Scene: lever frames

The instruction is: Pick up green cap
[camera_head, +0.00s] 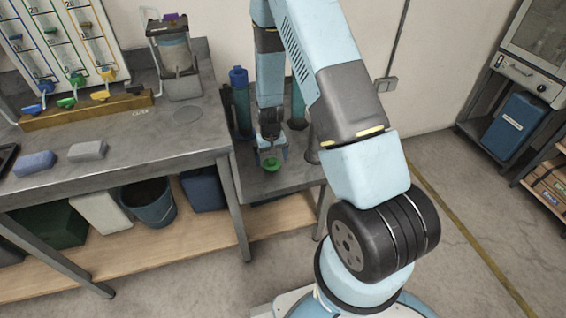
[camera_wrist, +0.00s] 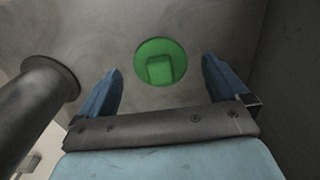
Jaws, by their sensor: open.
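The green cap (camera_head: 270,163) lies on the lower grey metal table (camera_head: 290,182), below my arm's end in the head view. In the wrist view the green cap (camera_wrist: 160,62) is a round disc with a raised square grip in its middle. My gripper (camera_head: 270,150) points down above it. In the wrist view my gripper (camera_wrist: 160,78) is open, with one blue finger on each side of the cap. The fingers are empty, and I see no contact with the cap. The exact height gap is hard to tell.
A dark flanged post (camera_wrist: 40,95) stands close at left in the wrist view. Open floor (camera_head: 450,200) lies at right.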

